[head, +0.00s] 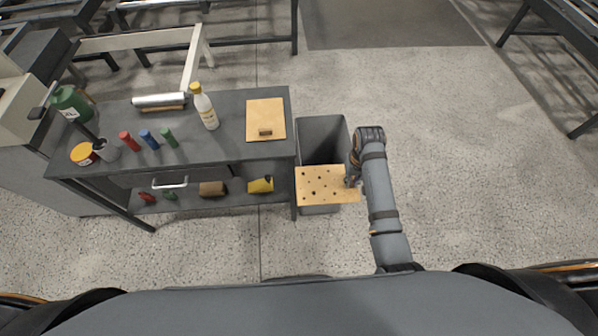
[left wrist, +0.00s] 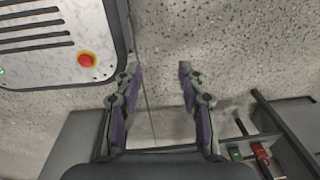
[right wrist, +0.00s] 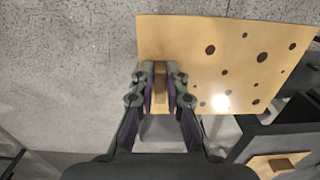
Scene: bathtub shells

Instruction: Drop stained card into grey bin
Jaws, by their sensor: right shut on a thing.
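The stained card (head: 325,186) is a tan sheet with several dark spots. In the head view it lies level over the near part of the grey bin (head: 321,130), whose far part shows open behind it. My right gripper (head: 353,181) is shut on a small block at the card's right edge. In the right wrist view the card (right wrist: 225,60) extends to the right from between the fingers of my right gripper (right wrist: 160,82). My left gripper (left wrist: 150,70) is open and empty in the left wrist view; it is out of the head view.
A dark workbench (head: 232,125) stands left of the bin, with a clean tan card (head: 265,115), a white bottle (head: 205,108) and several coloured tubes on it. A lower shelf holds a yellow item (head: 261,185). The floor right of the bin is clear.

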